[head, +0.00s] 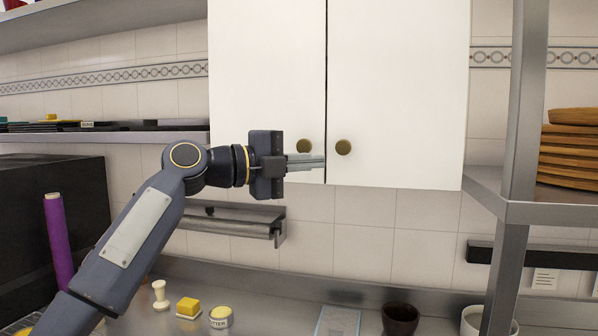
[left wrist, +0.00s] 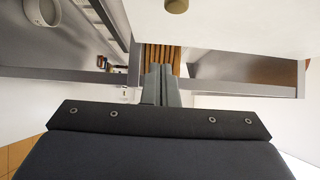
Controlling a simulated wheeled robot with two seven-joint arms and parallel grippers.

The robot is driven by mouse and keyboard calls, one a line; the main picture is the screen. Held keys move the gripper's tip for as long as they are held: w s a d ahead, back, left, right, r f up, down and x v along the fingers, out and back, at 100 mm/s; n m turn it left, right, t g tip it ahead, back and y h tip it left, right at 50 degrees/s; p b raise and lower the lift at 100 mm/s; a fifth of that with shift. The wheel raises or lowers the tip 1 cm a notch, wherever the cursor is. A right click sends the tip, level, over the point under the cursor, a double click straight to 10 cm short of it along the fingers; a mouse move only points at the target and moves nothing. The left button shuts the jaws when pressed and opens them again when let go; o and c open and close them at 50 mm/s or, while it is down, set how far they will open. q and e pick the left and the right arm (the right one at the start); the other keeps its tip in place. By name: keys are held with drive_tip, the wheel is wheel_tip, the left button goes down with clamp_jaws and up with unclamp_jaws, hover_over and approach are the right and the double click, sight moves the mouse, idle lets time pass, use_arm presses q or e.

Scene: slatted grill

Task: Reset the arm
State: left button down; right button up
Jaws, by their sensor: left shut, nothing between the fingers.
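My left arm comes in from the left in the head view and reaches up to the white wall cabinet (head: 395,85). My left gripper (head: 318,161) is shut and empty. Its fingers point right, in front of the lower edge of the cabinet doors, near the two round brass knobs (head: 343,147). I cannot tell whether the fingers touch the door. In the left wrist view the closed fingers (left wrist: 161,84) point away from the camera, with a knob (left wrist: 176,5) above them. Both cabinet doors look closed in the head view. My right gripper is not in view.
A steel shelf post (head: 510,190) stands at the right, with stacked wooden boards (head: 570,150) on its shelf. The counter below holds a yellow block (head: 188,307), a dark cup (head: 400,318) and a white cup (head: 472,320). A purple roll (head: 58,240) stands at the left.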

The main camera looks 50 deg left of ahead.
use_arm(q)
drive_tip(key=s+a+p, duration=0.1)
drive_tip(key=a+p, duration=0.1)
drive_tip(key=a, duration=0.7)
drive_tip(key=shift+s+a, duration=0.4)
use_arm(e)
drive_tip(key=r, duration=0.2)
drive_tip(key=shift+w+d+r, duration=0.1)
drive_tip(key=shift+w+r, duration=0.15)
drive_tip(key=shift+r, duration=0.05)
use_arm(q)
drive_tip(key=s+d+f+n+g, duration=0.25)
drive_tip(key=d+f+n, duration=0.35)
drive_tip(key=d+f, duration=0.45)
drive_tip(key=s+d+f+n+g, duration=0.2)
drive_tip(key=d+f+n+g, duration=0.2)
drive_tip(key=d+f+n, duration=0.45)
drive_tip(key=s+d+f+n+g, duration=0.1)
drive_tip(key=s+d+f+n, duration=0.2)
drive_tip(key=f, duration=0.4)
drive_tip(key=s+d+f+n+g+y, duration=0.1)
drive_tip(key=s+d+f+n+g, duration=0.1)
drive_tip(key=d+f, duration=0.4)
drive_tip(key=s+d+f+n+g+y, duration=0.1)
drive_tip(key=s+d+f+n, duration=0.3)
drive_tip(key=f, duration=0.6)
drive_tip(key=shift+d+g, duration=0.45)
drive_tip(key=shift+d, duration=0.05)
